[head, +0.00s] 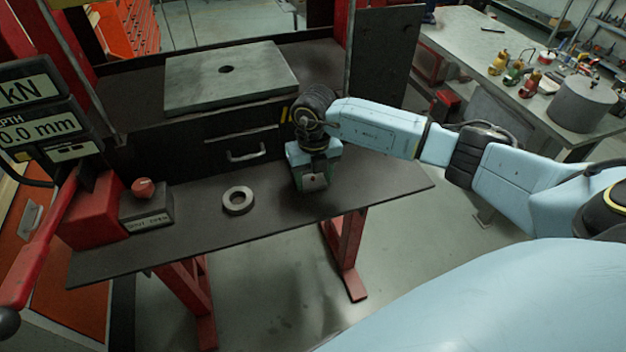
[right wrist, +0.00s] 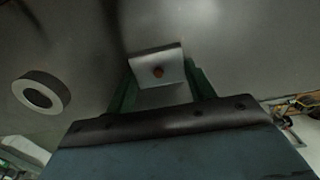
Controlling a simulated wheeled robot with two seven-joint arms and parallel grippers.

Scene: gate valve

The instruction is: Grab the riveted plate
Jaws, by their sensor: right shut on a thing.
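The riveted plate (right wrist: 157,66) is a small light grey metal piece with a brownish round rivet, seen in the right wrist view between two green fingers. My right gripper (right wrist: 157,84) is shut on it. In the head view, my right gripper (head: 312,184) points down at the dark bench shelf, and a small part of the riveted plate (head: 315,181) shows at its tips. I cannot tell whether the plate touches the shelf. My left gripper is not in view.
A grey metal ring (head: 238,201) lies on the dark shelf (head: 385,182), left of my right gripper. A thick plate with a hole (head: 230,85) lies behind, above a drawer handle (head: 248,152). The shelf's right end is clear.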

